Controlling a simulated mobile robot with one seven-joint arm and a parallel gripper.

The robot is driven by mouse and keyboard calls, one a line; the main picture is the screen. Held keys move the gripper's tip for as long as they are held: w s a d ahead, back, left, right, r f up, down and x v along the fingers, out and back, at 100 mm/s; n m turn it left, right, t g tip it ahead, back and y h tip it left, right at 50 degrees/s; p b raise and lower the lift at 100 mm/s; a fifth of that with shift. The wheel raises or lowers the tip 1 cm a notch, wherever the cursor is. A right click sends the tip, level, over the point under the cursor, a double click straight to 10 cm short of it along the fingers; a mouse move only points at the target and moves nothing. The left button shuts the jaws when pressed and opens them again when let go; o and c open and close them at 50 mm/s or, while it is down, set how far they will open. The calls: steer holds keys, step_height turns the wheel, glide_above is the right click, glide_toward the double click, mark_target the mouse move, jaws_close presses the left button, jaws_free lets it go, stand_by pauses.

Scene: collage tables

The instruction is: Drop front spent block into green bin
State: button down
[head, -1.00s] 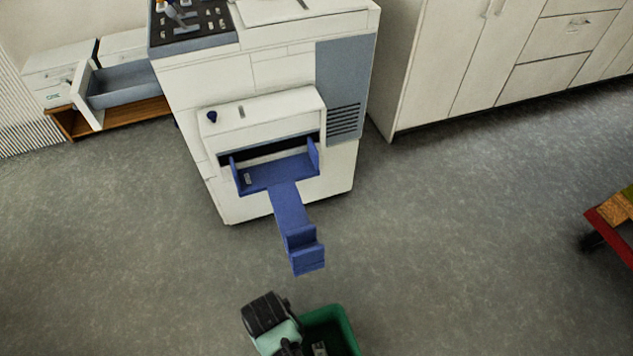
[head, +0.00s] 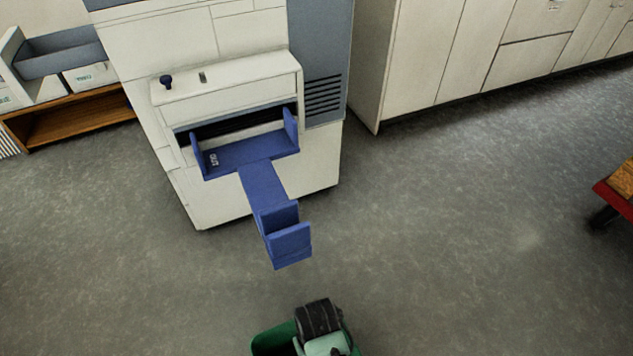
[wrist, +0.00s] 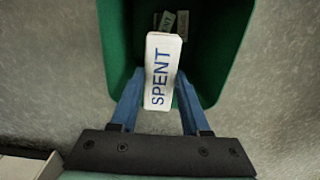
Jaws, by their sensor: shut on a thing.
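My gripper (wrist: 160,100) is shut on a white block with blue SPENT lettering (wrist: 161,62), its blue fingers on either side of it. The block is held over the green bin (wrist: 112,40), near the bin's near edge in the wrist view. Small grey blocks (wrist: 167,20) lie in the dark bottom of the bin. In the head view the green bin (head: 268,341) shows at the bottom edge, partly hidden by my arm and cut off by the frame. The fingers and held block do not show clearly there.
A white machine (head: 215,60) with a blue tray and chute (head: 262,180) stands ahead. White cabinets (head: 415,65) line the back right. A red-edged cart (head: 615,203) is at far right. Grey floor between them is clear.

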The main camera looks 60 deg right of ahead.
step_height(320, 180, down, 6)
steer(key=b, duration=0.6)
steer(key=shift+r, duration=0.1)
steer(key=shift+c, duration=1.5)
jaws_free()
step_height(320, 180, up, 13)
steer(key=p, duration=0.6)
steer(key=shift+p, duration=0.35)
